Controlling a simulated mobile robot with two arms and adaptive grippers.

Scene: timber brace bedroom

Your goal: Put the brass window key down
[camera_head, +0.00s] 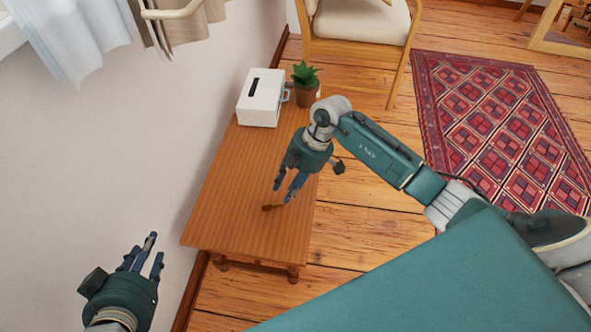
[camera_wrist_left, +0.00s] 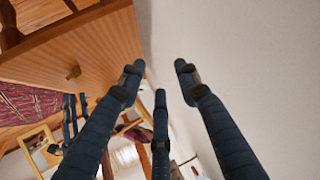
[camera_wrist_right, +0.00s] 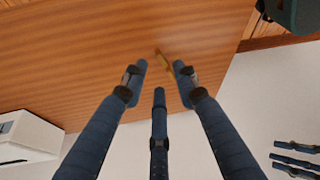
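The brass window key (camera_head: 272,207) appears to lie on the wooden table (camera_head: 225,215), toward its near end. It also shows in the right wrist view (camera_wrist_right: 163,58), just beyond my fingertips, and as a small dark shape in the left wrist view (camera_wrist_left: 73,72). My right gripper (camera_head: 283,194) points down over the table with its fingertips close to the key. Its fingers are spread, with nothing held between them; whether a fingertip touches the key I cannot tell. My left gripper (camera_head: 151,250) is open and empty, off the table's near left corner by the wall.
A white box (camera_head: 260,103) and a potted plant (camera_head: 306,85) stand at the table's far end, with a mug partly hidden between them. A cushioned chair (camera_head: 360,22) is behind. A red patterned rug (camera_head: 495,135) lies right. The table's middle is bare.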

